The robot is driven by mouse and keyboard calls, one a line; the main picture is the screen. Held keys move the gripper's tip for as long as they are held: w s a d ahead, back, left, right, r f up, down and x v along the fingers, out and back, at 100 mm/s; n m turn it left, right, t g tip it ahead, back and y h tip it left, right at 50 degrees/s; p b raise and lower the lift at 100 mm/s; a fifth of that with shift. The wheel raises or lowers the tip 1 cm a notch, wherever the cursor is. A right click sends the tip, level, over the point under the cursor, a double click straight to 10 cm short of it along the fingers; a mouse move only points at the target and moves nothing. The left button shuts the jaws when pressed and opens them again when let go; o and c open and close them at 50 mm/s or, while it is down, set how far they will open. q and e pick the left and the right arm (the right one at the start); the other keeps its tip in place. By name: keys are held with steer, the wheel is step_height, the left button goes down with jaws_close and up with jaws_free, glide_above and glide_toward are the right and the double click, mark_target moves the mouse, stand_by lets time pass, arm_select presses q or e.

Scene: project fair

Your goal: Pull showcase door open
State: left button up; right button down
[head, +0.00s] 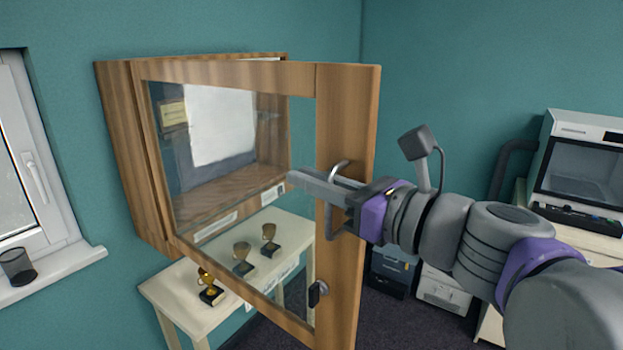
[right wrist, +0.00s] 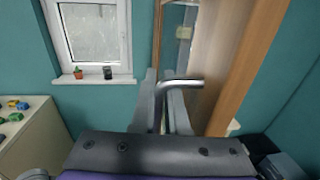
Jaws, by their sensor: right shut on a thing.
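The showcase (head: 128,150) is a wooden wall cabinet on the teal wall. Its glass-paned wooden door (head: 345,110) stands swung out from the cabinet, partly open. A curved metal handle (head: 338,170) is on the door's free side. My right gripper (head: 315,183) is at this handle, shut on it. In the right wrist view the handle (right wrist: 182,84) lies between the fingers of the right gripper (right wrist: 166,100), beside the door edge (right wrist: 245,60). A lock with a key (head: 318,291) sits lower on the door. My left gripper is not in view.
A pale table (head: 160,290) with several trophies stands below the showcase, seen partly through the glass. A window (head: 25,150) with a dark cup (head: 17,266) on its sill is at left. A machine with a glass front (head: 585,165) stands on a cabinet at right.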

stand_by(0.3)
steer(key=c, duration=1.2)
jaws_free()
steer(key=shift+d, duration=0.1)
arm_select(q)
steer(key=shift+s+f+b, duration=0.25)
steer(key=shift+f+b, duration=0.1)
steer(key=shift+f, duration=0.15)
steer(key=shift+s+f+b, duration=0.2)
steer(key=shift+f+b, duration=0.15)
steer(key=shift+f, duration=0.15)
arm_select(e)
steer(key=shift+v, duration=5.35)
